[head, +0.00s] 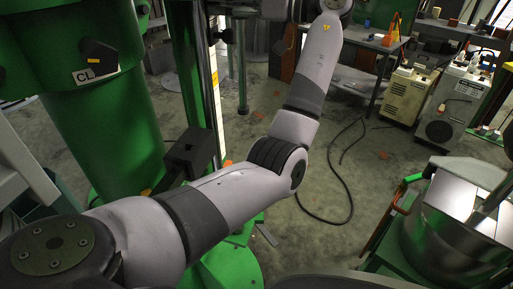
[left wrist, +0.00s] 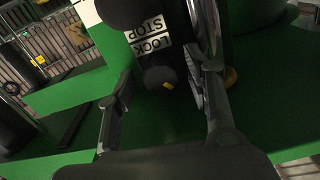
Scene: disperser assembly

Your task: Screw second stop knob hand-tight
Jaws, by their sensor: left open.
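In the left wrist view, my left gripper (left wrist: 168,74) is open, with one finger on each side of a dark round knob (left wrist: 158,79) that has a small yellow mark. The knob lies between the fingertips, with a visible gap to the left finger; contact with the right finger cannot be told. A white label reading LOCK STOP (left wrist: 150,40) is beside the knob, on or near a dark cylindrical part. In the head view my left arm reaches up past the top edge, and its fingers cannot be made out. My right gripper is not seen.
Green machine body (head: 105,130) with a black knob (head: 98,55) fills the left of the head view. A steel vessel (head: 450,235) stands at lower right, a workbench (head: 365,42) and grey units (head: 455,105) behind. A black cable (head: 340,185) lies on open floor.

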